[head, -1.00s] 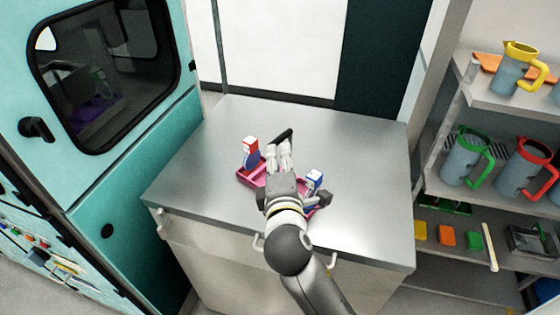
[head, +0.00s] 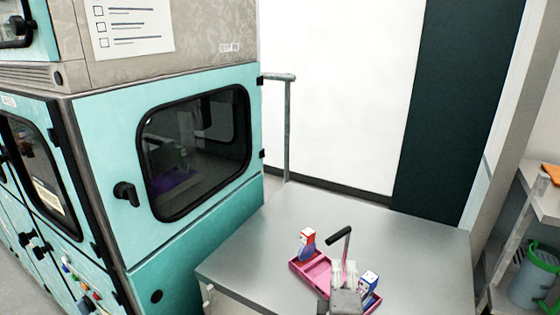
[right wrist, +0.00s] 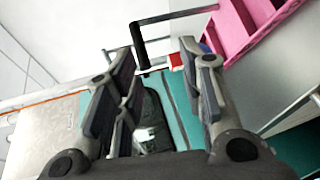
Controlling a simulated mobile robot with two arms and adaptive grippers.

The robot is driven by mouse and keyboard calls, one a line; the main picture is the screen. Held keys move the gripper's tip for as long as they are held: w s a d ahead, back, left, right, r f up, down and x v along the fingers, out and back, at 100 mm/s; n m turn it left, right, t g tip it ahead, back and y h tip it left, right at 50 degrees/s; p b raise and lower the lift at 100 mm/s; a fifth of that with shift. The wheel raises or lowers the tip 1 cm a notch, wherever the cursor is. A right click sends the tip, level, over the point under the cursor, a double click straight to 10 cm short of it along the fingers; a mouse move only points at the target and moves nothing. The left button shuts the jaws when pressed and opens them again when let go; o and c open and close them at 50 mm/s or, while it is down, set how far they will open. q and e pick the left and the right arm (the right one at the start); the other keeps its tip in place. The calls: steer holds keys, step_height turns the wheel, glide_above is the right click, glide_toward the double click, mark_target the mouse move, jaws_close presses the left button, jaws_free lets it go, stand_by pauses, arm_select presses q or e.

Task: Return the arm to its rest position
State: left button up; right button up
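A pink tray (head: 316,272) lies on the grey counter and also shows at the top right of the right wrist view (right wrist: 238,25). A white, red and blue item (head: 307,243) stands in its left part. A blue and white item (head: 368,284) shows at its right. A black handle (head: 340,234) on a thin rod rises by the tray, beyond my fingertips in the right wrist view. My right gripper (head: 344,272) is over the tray and hides its middle. In the right wrist view its fingers (right wrist: 157,65) are apart with nothing held between them. My left gripper is out of view.
A teal cabinet (head: 195,225) with a dark window and a black knob stands left of the counter (head: 265,240). The counter's back and left are clear.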

steer(key=s+d+f+m+g, duration=0.1)
steer(key=s+f+m+g, duration=0.1)
steer(key=s+f, duration=0.1)
steer(key=s+d+f+m+g+y, duration=0.1)
steer(key=s+f+m, duration=0.1)
steer(key=s+f, duration=0.2)
steer(key=s+d+f+m+g, duration=0.2)
steer(key=s+f, duration=0.1)
steer(key=f, duration=0.2)
steer(key=shift+s+f+m+g+y, duration=0.25)
steer(key=shift+s+m+g+y, duration=0.05)
steer(key=shift+m, duration=0.1)
steer(key=s+f+m+g+y, duration=0.1)
steer(key=s+f+m+g, duration=0.2)
steer(key=s, duration=0.5)
steer(key=s+f+m+g+y, duration=0.1)
steer(key=s+f+m+g, duration=0.15)
steer(key=s, duration=0.45)
step_height(320, 180, down, 30)
steer(key=s+g+b, duration=0.1)
steer(key=s+b, duration=0.1)
steer(key=b, duration=0.2)
steer(key=s+d+f+g+b, duration=0.1)
steer(key=s+f+b, duration=0.1)
steer(key=s+f, duration=0.6)
steer(key=s+d+f+b, duration=0.2)
steer(key=s+f, duration=0.7)
steer(key=f, duration=0.4)
steer(key=shift+f+m+g, duration=0.35)
steer(key=shift+w, duration=0.1)
